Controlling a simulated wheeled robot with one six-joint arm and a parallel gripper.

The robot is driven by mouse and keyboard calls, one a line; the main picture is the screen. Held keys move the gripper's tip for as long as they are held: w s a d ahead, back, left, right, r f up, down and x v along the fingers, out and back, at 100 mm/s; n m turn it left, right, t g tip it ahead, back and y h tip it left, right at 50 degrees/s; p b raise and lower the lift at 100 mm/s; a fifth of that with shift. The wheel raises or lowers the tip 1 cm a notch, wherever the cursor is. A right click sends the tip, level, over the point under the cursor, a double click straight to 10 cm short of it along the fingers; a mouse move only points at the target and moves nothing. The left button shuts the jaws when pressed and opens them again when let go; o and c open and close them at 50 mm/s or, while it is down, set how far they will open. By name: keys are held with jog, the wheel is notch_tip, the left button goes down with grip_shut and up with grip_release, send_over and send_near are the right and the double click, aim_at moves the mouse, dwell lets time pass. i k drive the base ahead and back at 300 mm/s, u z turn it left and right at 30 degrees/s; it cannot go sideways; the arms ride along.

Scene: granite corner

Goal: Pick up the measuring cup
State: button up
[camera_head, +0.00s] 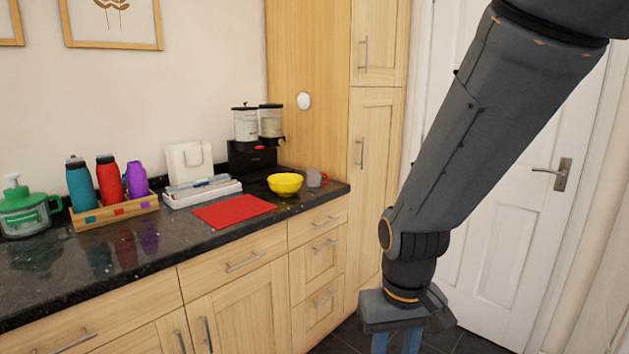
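A small grey cup with a reddish handle (314,179), which looks like the measuring cup, stands near the right end of the dark countertop (145,262). It is just right of a yellow bowl (285,189); I cannot tell whether they touch. My gripper (396,344) hangs downward at the bottom edge of the view, in front of the cabinets and right of the counter. Its two blue fingers are apart with nothing visible between them; their tips are at or past the frame edge. It is well away from the cup.
A red mat (233,211) lies left of the bowl. Behind stand a black dispenser with clear jars (258,155) and a white tray (202,193). Further left are a wooden caddy of bottles (115,213) and a green container (24,213). A tall cabinet (375,140) flanks the counter's right end.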

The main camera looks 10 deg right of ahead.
aim_at(313, 177)
jog(key=z, duration=0.35)
jog(key=i, duration=2.05)
jog(key=z, duration=0.1)
